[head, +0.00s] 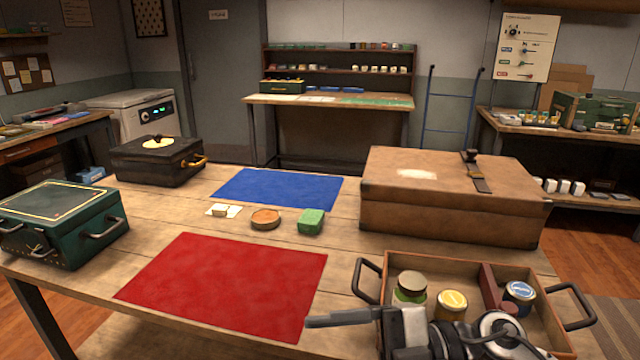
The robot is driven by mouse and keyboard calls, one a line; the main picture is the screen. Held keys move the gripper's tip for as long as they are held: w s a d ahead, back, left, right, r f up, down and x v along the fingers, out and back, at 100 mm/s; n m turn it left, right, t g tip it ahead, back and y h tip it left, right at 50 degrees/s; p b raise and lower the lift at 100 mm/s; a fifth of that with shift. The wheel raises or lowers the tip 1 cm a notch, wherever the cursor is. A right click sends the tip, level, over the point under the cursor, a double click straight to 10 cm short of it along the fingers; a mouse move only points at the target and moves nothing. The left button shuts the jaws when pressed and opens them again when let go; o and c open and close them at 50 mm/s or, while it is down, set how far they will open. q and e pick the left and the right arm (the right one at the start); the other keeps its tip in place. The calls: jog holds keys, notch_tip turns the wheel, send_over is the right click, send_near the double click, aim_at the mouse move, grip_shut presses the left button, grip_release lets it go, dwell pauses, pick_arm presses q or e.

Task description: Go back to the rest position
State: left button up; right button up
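My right gripper (343,318) comes in at the bottom right, its dark fingers pointing left over the near edge of the table. It is in front of the wooden tray (550,312) and beside the lower right corner of the red mat (226,285). I see nothing held in it, but its fingers overlap from this angle, so I cannot tell whether they are open. My wrist and arm hide the near part of the tray. My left gripper is not in view.
The tray holds several tins, including a yellow-lidded one (452,304). A brown case (450,200), green toolbox (65,222) and black box (157,160) stand around the table. A green block (311,222) and round disc (265,219) lie near the blue mat (278,188). The red mat is bare.

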jog(key=w+d+f+m+t+h, duration=0.3)
jog(key=d+f+m+t+h, duration=0.15)
jog(key=m+t, duration=0.55)
jog(key=w+d+f+m+t+h, duration=0.3)
jog(key=d+f+m+t+h, duration=0.15)
jog(key=m+t, duration=0.65)
jog(key=s+d+f+m+g+h, duration=0.2)
jog(key=s+f+g, duration=0.2)
jog(key=f, duration=0.4)
jog(key=s+d+f+m+g+h, duration=0.1)
jog(key=s+f+m+g+h, duration=0.2)
jog(key=s+f+g, duration=0.2)
notch_tip(320, 180, down, 4)
jog(key=shift+s+d+r+m+h, duration=0.3)
jog(key=shift+s+d, duration=0.1)
jog(key=shift+s, duration=0.65)
